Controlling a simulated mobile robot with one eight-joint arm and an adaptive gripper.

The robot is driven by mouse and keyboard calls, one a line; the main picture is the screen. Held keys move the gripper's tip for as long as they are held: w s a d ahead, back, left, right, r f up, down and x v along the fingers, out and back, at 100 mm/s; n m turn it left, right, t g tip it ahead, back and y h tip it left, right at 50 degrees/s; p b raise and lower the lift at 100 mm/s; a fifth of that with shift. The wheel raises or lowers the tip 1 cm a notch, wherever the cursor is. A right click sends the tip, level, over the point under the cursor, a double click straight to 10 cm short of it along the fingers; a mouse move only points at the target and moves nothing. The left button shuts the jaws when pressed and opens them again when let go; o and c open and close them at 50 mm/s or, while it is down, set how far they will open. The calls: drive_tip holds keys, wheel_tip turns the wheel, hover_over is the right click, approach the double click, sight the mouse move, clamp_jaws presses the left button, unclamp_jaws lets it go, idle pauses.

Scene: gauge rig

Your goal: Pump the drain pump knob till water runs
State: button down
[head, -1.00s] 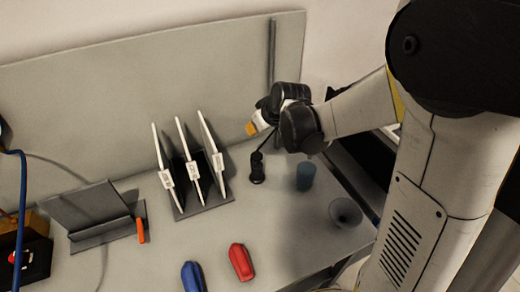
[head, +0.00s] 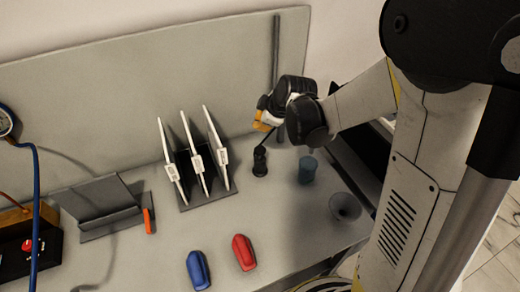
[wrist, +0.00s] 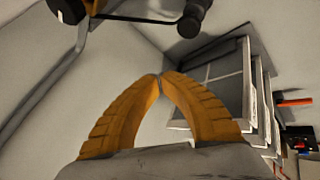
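What looks like the drain pump (head: 260,161) is a small black cylinder on the bench, with a thin dark rod slanting up from it toward my gripper. The rod's top, where a knob could be, is hidden by or merged with my gripper (head: 262,123), which hangs above the cylinder. In the wrist view my orange fingers (wrist: 159,76) meet at their tips, with nothing seen between them. A blue cup (head: 307,170) stands right of the pump. I see no running water.
A rack (head: 208,202) of white panels stands left of the pump. A grey funnel (head: 345,207) is at the bench's right edge. Red (head: 243,252) and blue (head: 198,270) objects lie in front. A grey stand (head: 105,205) is at left. The back panel (head: 150,90) rises behind.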

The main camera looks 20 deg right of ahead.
sight(259, 147)
drive_tip(key=shift+f+b, duration=3.2)
drive_tip(key=shift+f, duration=1)
drive_tip(key=shift+f+b, duration=0.45)
drive_tip(key=shift+f+b, duration=1.2)
drive_tip(key=shift+f, duration=0.1)
drive_tip(key=shift+r, duration=0.1)
drive_tip(key=shift+r+p, duration=1.25)
drive_tip(key=shift+r, duration=0.4)
drive_tip(key=shift+r, duration=0.1)
drive_tip(key=shift+r+p, duration=1.85)
drive_tip(key=shift+r, duration=0.55)
